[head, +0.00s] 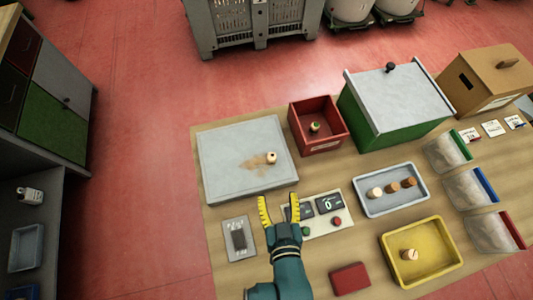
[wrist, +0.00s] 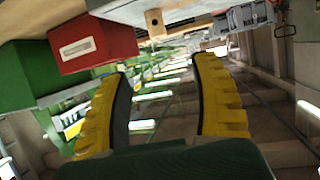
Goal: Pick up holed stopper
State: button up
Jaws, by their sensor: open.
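A pale cork stopper with a dark hole in its side (head: 271,157) stands on the grey slab (head: 222,168) near its right edge, beside a brown stain. It also shows near the top middle of the wrist view (wrist: 154,21), beyond my fingertips. My gripper (head: 279,206) has its yellow fingers spread wide with nothing between them. It is in front of the slab, nearer the camera than the stopper and apart from it. Both fingers fill the middle of the wrist view (wrist: 164,75).
A red bin (head: 340,138) holding a green-marked stopper stands right of the slab. A grey-blue tray (head: 376,209) holds three stoppers; a yellow tray (head: 440,271) holds another. A panel with displays (head: 318,231) lies beside my gripper. A green box (head: 355,125) stands at the back.

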aim_at(272, 161)
jog(key=x, duration=0.5)
jog(key=b+x, duration=0.1)
jog(key=x, duration=0.5)
jog(key=b+x, duration=0.1)
jog(key=x, duration=0.4)
jog(key=shift+w+d+f, duration=0.15)
jog(key=shift+d+f, duration=0.05)
jog(key=shift+f, duration=0.25)
jog(key=c, duration=0.9)
jog(key=shift+o, duration=0.2)
